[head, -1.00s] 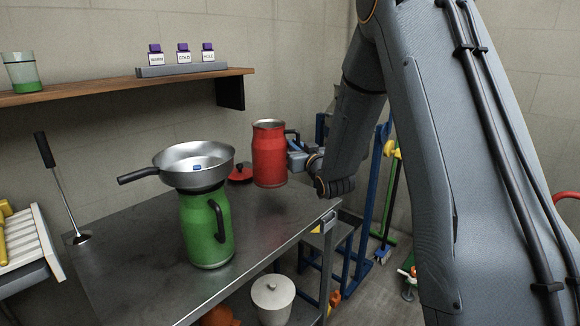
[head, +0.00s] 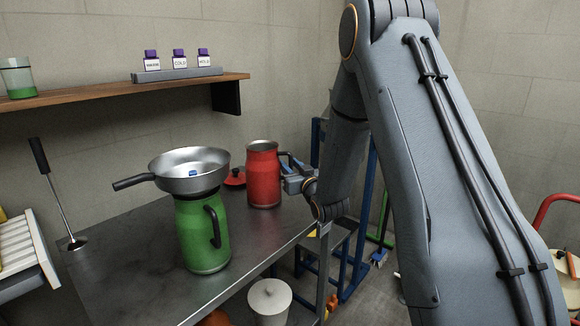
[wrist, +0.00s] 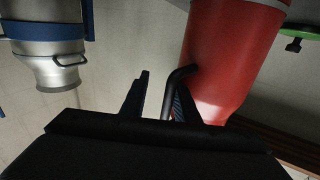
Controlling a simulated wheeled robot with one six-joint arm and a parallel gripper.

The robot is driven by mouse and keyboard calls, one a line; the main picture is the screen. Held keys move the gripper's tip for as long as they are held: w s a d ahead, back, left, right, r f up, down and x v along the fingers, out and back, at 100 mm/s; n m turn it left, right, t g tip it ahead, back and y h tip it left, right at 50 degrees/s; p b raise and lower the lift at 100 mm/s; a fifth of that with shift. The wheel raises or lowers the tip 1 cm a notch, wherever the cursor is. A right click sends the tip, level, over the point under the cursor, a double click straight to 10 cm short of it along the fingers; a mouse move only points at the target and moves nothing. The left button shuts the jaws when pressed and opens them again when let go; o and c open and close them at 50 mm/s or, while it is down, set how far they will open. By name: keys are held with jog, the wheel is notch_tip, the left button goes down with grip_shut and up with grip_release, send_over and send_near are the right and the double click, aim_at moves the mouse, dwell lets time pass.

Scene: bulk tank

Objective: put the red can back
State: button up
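The red can (head: 263,178) stands upright at the far right part of the steel table (head: 125,275), its base seemingly on the top. Its black handle points right, toward my gripper (head: 291,177). In the wrist view the red can (wrist: 228,62) fills the upper right. The handle (wrist: 169,98) lies between the fingers of my gripper (wrist: 158,95), close to the right finger. A gap shows between the handle and the left finger, so the gripper looks open around the handle. A red lid (head: 235,178) lies behind and left of the can.
A green can (head: 203,235) with a steel strainer bowl (head: 190,172) on top stands front left of the red can. A dipper (head: 50,180) stands at the table's left. A wooden shelf (head: 130,94) runs above. A white pot (head: 269,303) sits below.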

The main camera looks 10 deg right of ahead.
jog(key=s+d+f+g, duration=0.1)
jog(key=s, duration=0.3)
jog(key=s+d+f+g+h+b, duration=0.1)
jog(key=s, duration=0.4)
jog(key=s+d+f+g+h, duration=0.1)
jog(key=s+d+g, duration=0.1)
jog(key=s, duration=0.3)
jog(key=shift+s+f+m, duration=0.1)
jog(key=shift+f+m, duration=0.25)
jog(key=shift+m, duration=0.05)
jog(key=s+f+m+g, duration=0.1)
jog(key=s+g, duration=0.6)
jog(key=s, duration=0.8)
jog(key=s+a+f+m+g, duration=0.1)
jog(key=s+g, duration=0.6)
jog(key=s, duration=0.8)
jog(key=shift+s+a+f+m+h, duration=0.2)
jog(key=shift+s+f+m+h, duration=0.15)
jog(key=shift+f, duration=0.55)
jog(key=shift+w, duration=0.1)
